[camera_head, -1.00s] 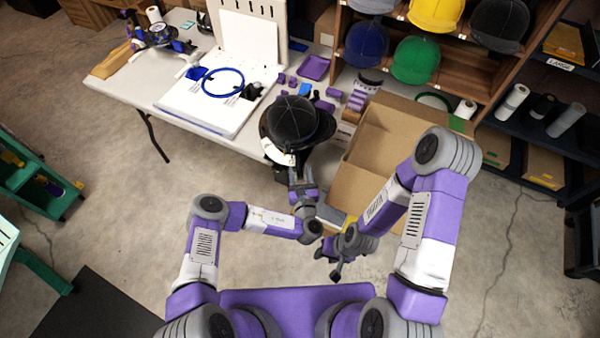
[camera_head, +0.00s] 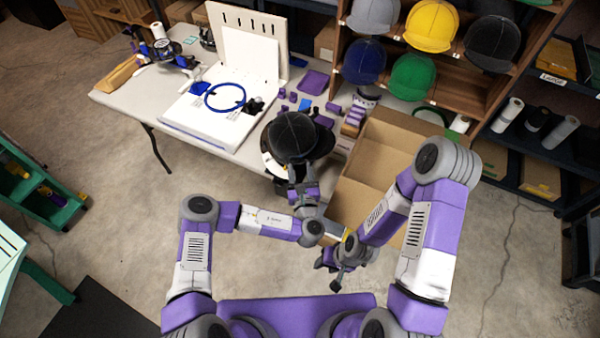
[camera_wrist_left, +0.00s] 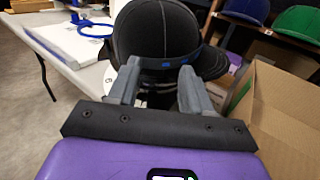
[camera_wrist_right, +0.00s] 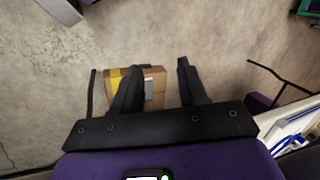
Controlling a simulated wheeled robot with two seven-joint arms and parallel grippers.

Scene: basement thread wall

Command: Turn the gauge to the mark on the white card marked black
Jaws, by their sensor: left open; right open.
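A black cap (camera_head: 292,138) sits on a dark stand at the table's front edge, with a white piece (camera_head: 270,166) showing below it. I cannot make out a gauge or a card lettered black. My left gripper (camera_head: 302,178) is open, just in front of the cap. In the left wrist view, its empty fingers (camera_wrist_left: 160,82) stand apart with the cap (camera_wrist_left: 157,35) beyond them. Whether they touch it is unclear. My right gripper (camera_head: 338,272) hangs low, open and empty. In the right wrist view, its fingers (camera_wrist_right: 160,68) point at the floor and a small carton (camera_wrist_right: 155,88).
The table (camera_head: 120,97) holds a white board (camera_head: 190,113) with a blue hoop (camera_head: 225,97) and several purple pieces. An open cardboard box (camera_head: 345,200) stands right of the cap. A shelf of caps (camera_head: 465,75) is behind. Bare floor lies left of my arms.

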